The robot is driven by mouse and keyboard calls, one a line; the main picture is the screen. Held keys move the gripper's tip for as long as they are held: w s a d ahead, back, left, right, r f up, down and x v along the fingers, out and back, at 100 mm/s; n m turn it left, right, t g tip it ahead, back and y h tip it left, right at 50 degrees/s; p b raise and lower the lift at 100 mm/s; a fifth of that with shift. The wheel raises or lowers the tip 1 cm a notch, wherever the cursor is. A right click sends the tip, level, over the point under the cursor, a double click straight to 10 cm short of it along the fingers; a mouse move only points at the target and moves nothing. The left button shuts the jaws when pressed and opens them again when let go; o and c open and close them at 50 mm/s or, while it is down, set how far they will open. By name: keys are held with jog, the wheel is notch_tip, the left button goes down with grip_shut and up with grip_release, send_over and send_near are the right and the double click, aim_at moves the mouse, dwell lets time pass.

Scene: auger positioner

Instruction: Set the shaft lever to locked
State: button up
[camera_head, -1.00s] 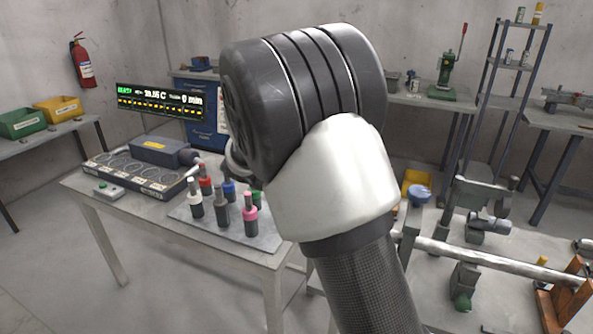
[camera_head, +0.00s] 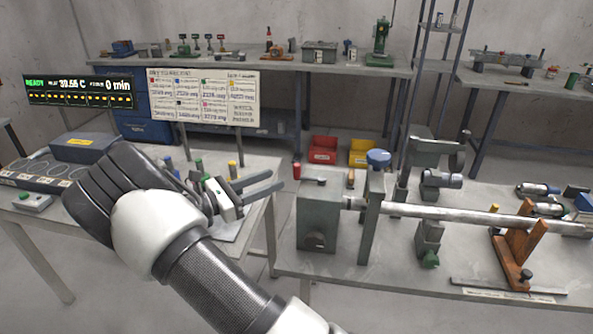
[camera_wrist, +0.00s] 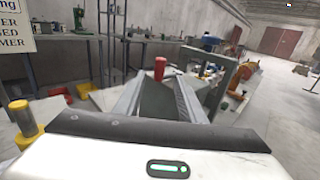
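A grey gearbox-like housing (camera_head: 318,225) stands on the right-hand bench, with a long metal shaft (camera_head: 450,216) running right from it through a grey upright plate. A red-topped post (camera_head: 297,171) stands at the housing's upper left; it looks like the lever, though no lock marking is readable. The red top (camera_wrist: 160,68) also shows in the wrist view, ahead between the fingers. My gripper (camera_head: 279,181) is open and empty, just left of the red top at about its height. In the wrist view, my open fingers (camera_wrist: 158,103) point at the housing. Contact is not visible.
Left of my arm is a table with a grey device (camera_head: 85,148) and colour-capped bottles, partly hidden by my arm. An orange stand (camera_head: 515,250) supports the shaft. Red (camera_head: 322,150) and yellow (camera_head: 363,152) bins sit behind the housing. A gap of floor separates the tables.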

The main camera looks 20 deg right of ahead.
aim_at(294, 171)
jog(key=d, duration=0.3)
jog(key=w+d, duration=0.1)
jog(key=d, duration=0.2)
jog(key=w+d, duration=0.1)
jog(key=d, duration=0.2)
jog(key=shift+d, duration=0.15)
jog(key=shift+s, duration=0.1)
grip_shut()
